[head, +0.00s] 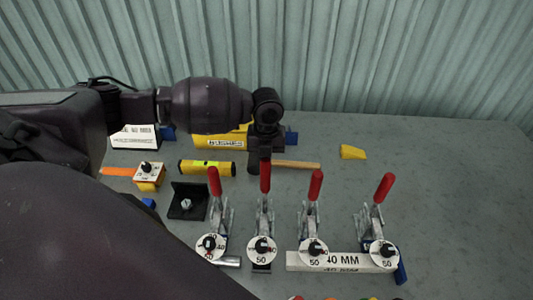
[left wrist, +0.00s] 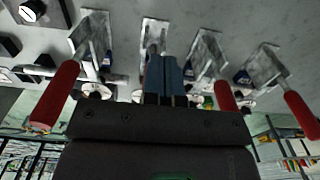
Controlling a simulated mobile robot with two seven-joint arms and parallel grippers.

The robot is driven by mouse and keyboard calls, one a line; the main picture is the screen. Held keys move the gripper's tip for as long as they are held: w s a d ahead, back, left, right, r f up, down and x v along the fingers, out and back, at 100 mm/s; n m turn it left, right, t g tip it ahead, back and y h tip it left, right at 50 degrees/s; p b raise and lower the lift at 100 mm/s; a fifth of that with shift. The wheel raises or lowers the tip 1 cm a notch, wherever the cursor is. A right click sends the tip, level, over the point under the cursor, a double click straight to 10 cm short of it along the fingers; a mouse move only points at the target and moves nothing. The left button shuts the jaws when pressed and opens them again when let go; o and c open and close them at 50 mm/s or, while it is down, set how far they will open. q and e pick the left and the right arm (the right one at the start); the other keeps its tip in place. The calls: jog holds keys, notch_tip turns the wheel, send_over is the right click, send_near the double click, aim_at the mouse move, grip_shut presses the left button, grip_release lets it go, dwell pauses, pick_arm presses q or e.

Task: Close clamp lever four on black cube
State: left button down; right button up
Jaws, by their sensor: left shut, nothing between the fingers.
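Several toggle clamps stand in a row in the head view, each with a raised red lever and a white dial: the far-left lever (head: 214,181), second (head: 265,178), third (head: 315,185) and far-right lever (head: 384,187), which leans right. I cannot pick out a black cube for certain; a dark piece (head: 261,268) lies under the second dial. My left gripper (head: 256,168) points down behind the second lever, apart from the far-right one. In the left wrist view its fingers (left wrist: 166,78) are shut and empty, with red levers (left wrist: 55,97) on both sides. My right gripper is not in view.
A 40 MM bar (head: 330,261) lies under the right-hand clamps. A black bracket with a bolt (head: 187,203), a yellow cylinder (head: 207,168), a wooden stick (head: 298,164) and a yellow wedge (head: 353,152) lie behind. The right side of the table is clear.

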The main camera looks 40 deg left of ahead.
pick_arm(q)
jog(key=shift+s, duration=0.1)
jog(key=shift+s+d+r, duration=0.15)
jog(key=shift+s+d, duration=0.45)
jog(key=shift+s, duration=0.25)
jog(key=shift+r, duration=4)
